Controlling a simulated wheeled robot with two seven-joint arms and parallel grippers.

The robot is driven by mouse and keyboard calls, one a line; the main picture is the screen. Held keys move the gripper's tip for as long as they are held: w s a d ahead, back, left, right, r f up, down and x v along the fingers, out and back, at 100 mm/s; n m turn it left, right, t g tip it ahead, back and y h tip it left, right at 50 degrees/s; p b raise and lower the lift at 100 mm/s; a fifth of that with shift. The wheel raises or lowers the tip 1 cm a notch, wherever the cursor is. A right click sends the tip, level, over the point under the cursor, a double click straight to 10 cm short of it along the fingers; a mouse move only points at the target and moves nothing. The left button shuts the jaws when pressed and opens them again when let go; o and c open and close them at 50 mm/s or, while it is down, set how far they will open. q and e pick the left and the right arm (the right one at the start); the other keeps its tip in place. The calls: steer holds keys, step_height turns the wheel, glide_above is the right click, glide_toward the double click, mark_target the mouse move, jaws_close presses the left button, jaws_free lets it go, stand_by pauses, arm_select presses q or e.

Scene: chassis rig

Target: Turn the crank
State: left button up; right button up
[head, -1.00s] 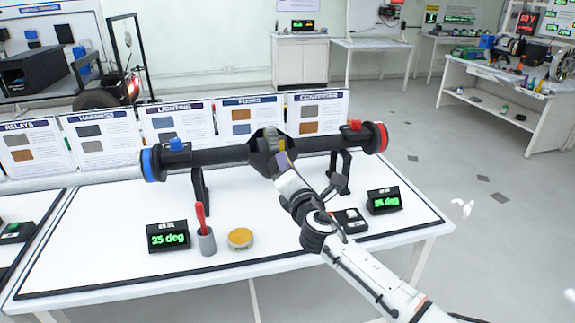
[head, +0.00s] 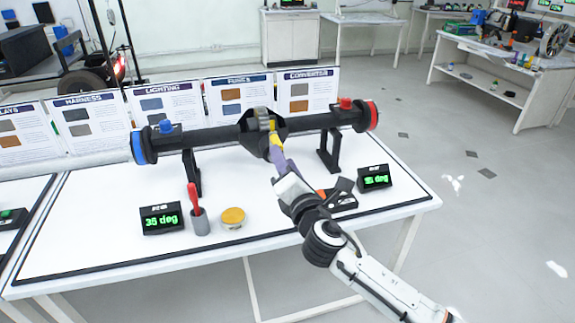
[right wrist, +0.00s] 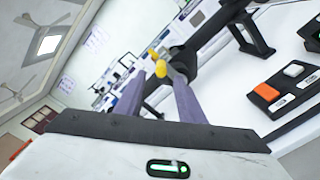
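A black axle housing (head: 215,136) rests on two stands on the white table, with a blue left end (head: 137,147) and a red right end (head: 373,116). A gear (head: 264,119) shows in its central housing. A yellow crank part (head: 274,143) shows just below the gear. My right gripper (head: 276,152) reaches it from the front right. In the right wrist view, its purple fingers (right wrist: 159,80) are spread, with a yellow knob (right wrist: 161,68) in the gap between their tips. Contact cannot be told. My left gripper is not in view.
A left display (head: 162,218) and a right display (head: 374,178) show green degree readings. A grey cup with a red-handled tool (head: 199,216) and a yellow round tin (head: 233,217) stand in front of the axle. A dark box with an orange button (right wrist: 266,92) lies near my right arm.

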steer(key=shift+v, duration=1.3)
steer(key=s+d+f+m+g, duration=0.3)
steer(key=s+f+m, duration=0.4)
steer(key=f, duration=0.4)
steer(key=s+d+f+m+g, duration=0.2)
steer(key=s+f+m, duration=0.5)
steer(key=f, duration=0.4)
steer(key=s+d+f+m+g, duration=0.1)
steer(key=s+d+f+m, duration=0.2)
steer(key=s, duration=0.4)
steer(key=s+d+f+m+g+h, duration=0.1)
steer(key=s+d+f+m, duration=0.2)
steer(key=s, duration=0.4)
steer(key=s+d+f+m+g+h, duration=0.1)
steer(key=s+d+f+m, duration=0.2)
steer(key=s+f+m, duration=0.2)
steer(key=s+m, duration=0.1)
steer(key=s, duration=0.1)
steer(key=shift+s+d+g, duration=0.4)
